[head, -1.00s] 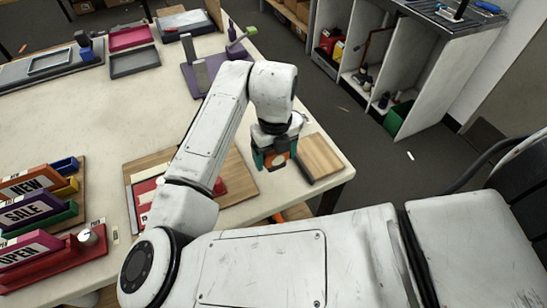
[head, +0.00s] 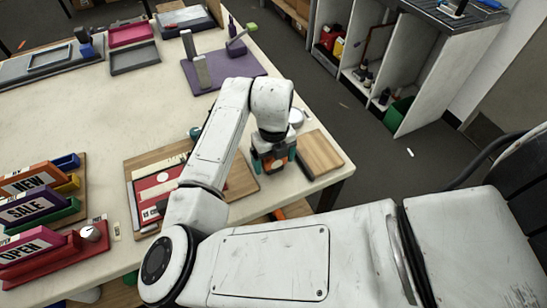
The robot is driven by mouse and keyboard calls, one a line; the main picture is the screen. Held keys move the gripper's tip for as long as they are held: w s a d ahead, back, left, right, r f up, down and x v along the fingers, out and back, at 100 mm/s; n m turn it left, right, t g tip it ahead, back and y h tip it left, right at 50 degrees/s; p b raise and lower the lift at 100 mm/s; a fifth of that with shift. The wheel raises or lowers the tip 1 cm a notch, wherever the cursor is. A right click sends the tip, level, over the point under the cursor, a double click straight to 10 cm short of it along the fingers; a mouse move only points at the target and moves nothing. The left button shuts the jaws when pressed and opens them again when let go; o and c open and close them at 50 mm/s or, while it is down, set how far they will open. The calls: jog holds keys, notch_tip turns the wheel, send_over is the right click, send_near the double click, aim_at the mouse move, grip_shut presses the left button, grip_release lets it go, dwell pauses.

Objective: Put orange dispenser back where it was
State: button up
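My gripper (head: 274,162), with teal fingers, is over the right end of the table, pointing down beside a small wooden board. A small orange dispenser (head: 271,167) shows between its fingers, partly hidden by them and the wrist. The fingers appear shut on it. I cannot tell whether its underside touches the table. On the left, a rack (head: 82,184) holds orange, yellow, blue, purple and green holders, with NEW and SALE signs.
The small wooden board (head: 320,155) lies at the table's right corner. A larger wooden board (head: 150,160) with a red-and-white sheet (head: 163,180) lies partly under my arm. A purple mat (head: 245,67) with upright posts is behind. The table's middle is clear.

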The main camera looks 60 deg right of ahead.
jog(key=shift+o, duration=0.9)
notch_tip(320, 180, up, 12)
jog(key=b, duration=0.1)
jog(key=shift+r, duration=0.2)
